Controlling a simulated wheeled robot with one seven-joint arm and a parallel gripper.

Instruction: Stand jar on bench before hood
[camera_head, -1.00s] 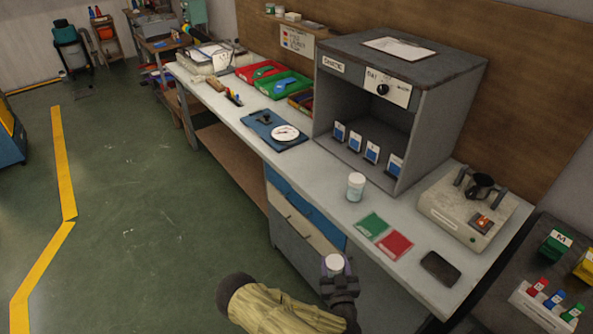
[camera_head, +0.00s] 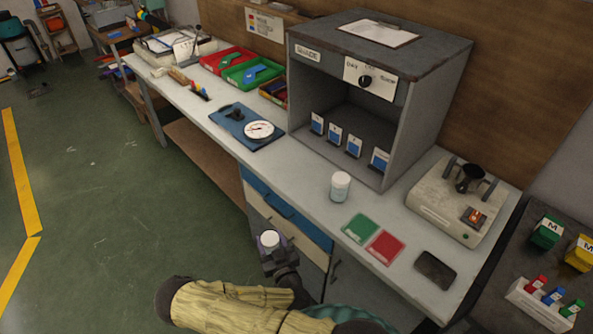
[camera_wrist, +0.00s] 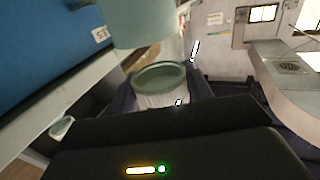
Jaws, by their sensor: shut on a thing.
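My gripper (camera_head: 273,251) is shut on a small jar with a white top (camera_head: 270,238). It holds the jar upright in front of the bench drawers, left of and below the bench's front edge in the head view. The jar's lower part is hidden by the jaws. In the wrist view a pale round-rimmed piece (camera_wrist: 160,78) shows beyond the dark jaws; I cannot tell which part of the jar it is. The bench (camera_head: 310,205) has a pale top. The grey open-fronted hood (camera_head: 412,131) stands on it, with several blue-and-white cards inside.
Another white-lidded jar (camera_head: 340,187) stands on the bench before the hood. Green (camera_head: 361,228) and red (camera_head: 385,247) cards lie near it, with a dark flat slab (camera_head: 435,270) to the right. A blue board with a dial (camera_head: 240,126) lies left. Bench top between is clear.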

